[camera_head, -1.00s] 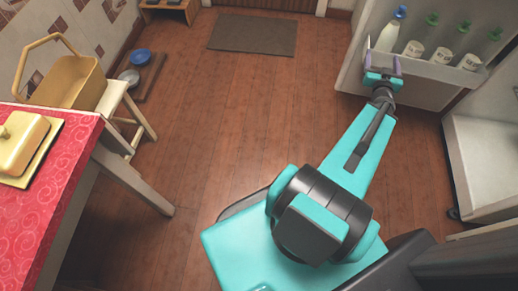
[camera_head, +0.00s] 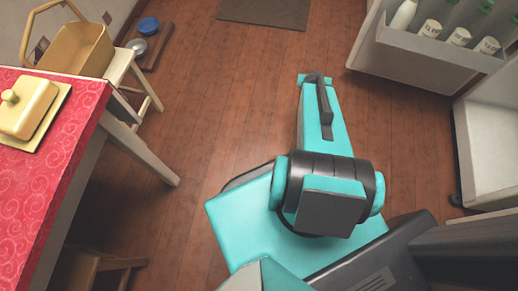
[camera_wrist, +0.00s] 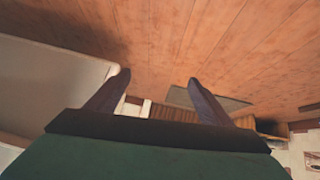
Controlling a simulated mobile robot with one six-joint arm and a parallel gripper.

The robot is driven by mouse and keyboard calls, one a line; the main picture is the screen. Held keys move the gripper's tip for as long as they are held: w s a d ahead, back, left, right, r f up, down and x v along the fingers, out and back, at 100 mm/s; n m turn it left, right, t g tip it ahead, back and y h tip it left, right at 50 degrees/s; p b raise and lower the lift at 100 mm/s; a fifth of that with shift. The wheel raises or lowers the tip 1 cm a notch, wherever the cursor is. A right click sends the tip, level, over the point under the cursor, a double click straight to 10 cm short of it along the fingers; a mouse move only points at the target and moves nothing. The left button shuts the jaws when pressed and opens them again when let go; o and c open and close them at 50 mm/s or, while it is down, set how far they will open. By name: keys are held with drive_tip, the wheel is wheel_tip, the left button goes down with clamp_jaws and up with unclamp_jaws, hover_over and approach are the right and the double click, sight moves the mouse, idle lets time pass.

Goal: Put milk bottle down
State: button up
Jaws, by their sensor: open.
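The white milk bottle (camera_head: 404,16) stands upright in the door shelf (camera_head: 425,48) at the top right of the head view, its top cut off by the frame edge. It is at the left end of the shelf. My gripper (camera_wrist: 157,88) is open, with nothing between its two fingers in the wrist view. It is away from the bottle, which does not show in the wrist view. I cannot make out my gripper's fingers in the head view.
Several green-capped bottles (camera_head: 460,37) stand beside the milk bottle. A red-covered counter (camera_head: 60,150) with a yellow butter dish (camera_head: 25,112) is at left, near a stool (camera_head: 125,62) bearing a yellow basket (camera_head: 80,50).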

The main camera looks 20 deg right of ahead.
drive_tip(key=s+a+f+n+g+y, duration=0.2)
drive_tip(key=s+a+f, duration=0.2)
drive_tip(key=a, duration=0.5)
drive_tip(key=s+a+f+n+g+y, duration=0.1)
drive_tip(key=s+a+f+g, duration=0.25)
drive_tip(key=a, duration=0.65)
drive_tip(key=s+a+f+n+g+y, duration=0.2)
drive_tip(key=s+a+f, duration=0.2)
drive_tip(key=a, duration=0.5)
drive_tip(key=s+a+n+g+y, duration=0.1)
drive_tip(key=s+a+n+g, duration=0.1)
drive_tip(key=s+a, duration=0.6)
drive_tip(key=shift+s+a+f+g, duration=0.25)
drive_tip(key=shift+s+a+g, duration=0.1)
drive_tip(key=shift+s+g, duration=0.25)
